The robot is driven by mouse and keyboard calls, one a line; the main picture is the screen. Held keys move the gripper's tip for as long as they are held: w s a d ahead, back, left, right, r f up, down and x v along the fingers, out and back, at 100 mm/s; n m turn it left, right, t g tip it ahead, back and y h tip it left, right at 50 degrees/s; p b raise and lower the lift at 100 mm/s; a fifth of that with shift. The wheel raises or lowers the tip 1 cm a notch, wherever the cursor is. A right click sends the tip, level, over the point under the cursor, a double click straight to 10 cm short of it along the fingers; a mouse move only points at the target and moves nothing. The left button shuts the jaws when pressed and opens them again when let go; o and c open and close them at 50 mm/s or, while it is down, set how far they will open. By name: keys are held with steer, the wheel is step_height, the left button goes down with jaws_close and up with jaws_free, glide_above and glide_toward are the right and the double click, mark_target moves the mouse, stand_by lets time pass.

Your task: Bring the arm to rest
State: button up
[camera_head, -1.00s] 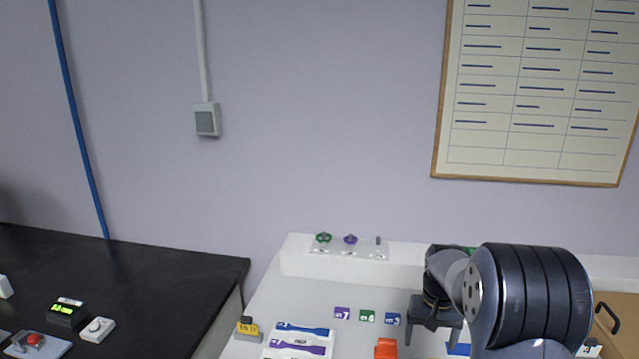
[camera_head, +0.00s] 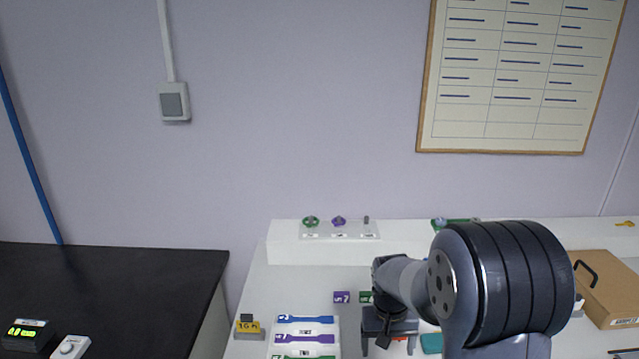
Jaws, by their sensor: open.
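My gripper (camera_head: 389,345) is at the lower middle of the head view, pointing down over the white bench (camera_head: 256,297). Its two fingers are apart. I cannot see anything held. My arm rises to the right of the gripper, bent, and its large dark joint covers the right middle part of the bench.
Left of the gripper lie dumbbell-shaped strips on a white card (camera_head: 305,338) and a yellow labelled block (camera_head: 248,328). Small tags (camera_head: 341,297) sit behind. A clear rack (camera_head: 340,232) stands on the raised back ledge. A cardboard box (camera_head: 606,290) is at right. A black counter (camera_head: 120,275) is at left.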

steer(key=shift+d+f, duration=0.2)
steer(key=shift+f, duration=0.55)
steer(key=shift+a+f+b, duration=0.15)
steer(key=shift+f+b, duration=0.8)
steer(key=shift+f, duration=0.05)
